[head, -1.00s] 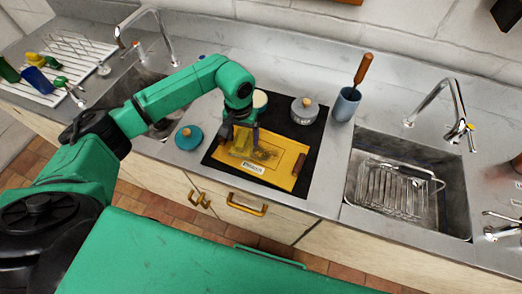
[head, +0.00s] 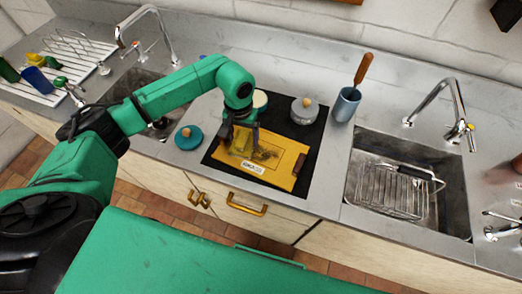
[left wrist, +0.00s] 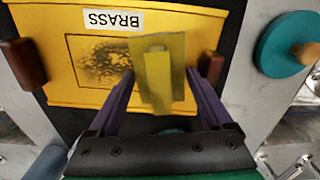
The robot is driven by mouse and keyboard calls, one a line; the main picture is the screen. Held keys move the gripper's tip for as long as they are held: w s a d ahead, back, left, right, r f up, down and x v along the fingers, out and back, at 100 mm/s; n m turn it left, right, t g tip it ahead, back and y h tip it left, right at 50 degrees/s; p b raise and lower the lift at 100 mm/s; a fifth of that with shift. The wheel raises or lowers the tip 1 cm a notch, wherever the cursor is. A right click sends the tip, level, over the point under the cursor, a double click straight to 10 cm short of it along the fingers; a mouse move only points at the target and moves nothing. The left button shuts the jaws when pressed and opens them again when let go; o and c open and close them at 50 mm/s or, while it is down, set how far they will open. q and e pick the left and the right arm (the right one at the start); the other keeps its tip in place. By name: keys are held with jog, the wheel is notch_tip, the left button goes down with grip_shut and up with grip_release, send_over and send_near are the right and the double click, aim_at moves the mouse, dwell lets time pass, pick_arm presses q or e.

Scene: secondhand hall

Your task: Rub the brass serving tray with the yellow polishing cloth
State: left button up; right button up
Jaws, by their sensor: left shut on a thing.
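The brass serving tray (head: 285,166) lies flat on a black mat on the counter. It has a brown handle at each end and a white BRASS label. A dark tarnish patch (left wrist: 98,60) shows on its face in the left wrist view, partly hidden by the cloth. My left gripper (head: 241,147) is over the left part of the tray, pointing down. In the left wrist view, it is shut on the yellow polishing cloth (left wrist: 161,92), which sits between the purple fingers. The cloth is at or just above the tray; contact is unclear. My right gripper is not in view.
A teal round lid (head: 188,137) lies left of the black mat (head: 318,133). A grey lidded pot (head: 303,111) and a pale jar (head: 260,99) stand behind the tray. A blue cup (head: 346,104) holds a wooden-handled tool. Sinks (head: 450,205) lie on both sides.

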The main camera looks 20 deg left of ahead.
pick_arm(q)
jog(key=shift+d, duration=0.1)
jog(key=shift+s+d, duration=0.15)
jog(key=shift+d, duration=0.9)
jog(key=shift+s+d, duration=0.2)
jog(key=shift+d, duration=0.85)
jog(key=shift+s+d, duration=0.15)
jog(key=shift+d, duration=0.9)
jog(key=shift+s+d, duration=0.25)
jog(key=shift+d, duration=1)
jog(key=shift+s+d, duration=0.2)
jog(key=shift+d, duration=1)
jog(key=shift+w+a, duration=0.2)
jog(key=shift+a, duration=0.75)
jog(key=shift+w+a, duration=0.15)
jog(key=shift+a, duration=0.8)
jog(key=shift+w+a, duration=0.15)
jog(key=shift+a, duration=0.8)
jog(key=shift+w+a, duration=0.15)
jog(key=shift+a, duration=0.75)
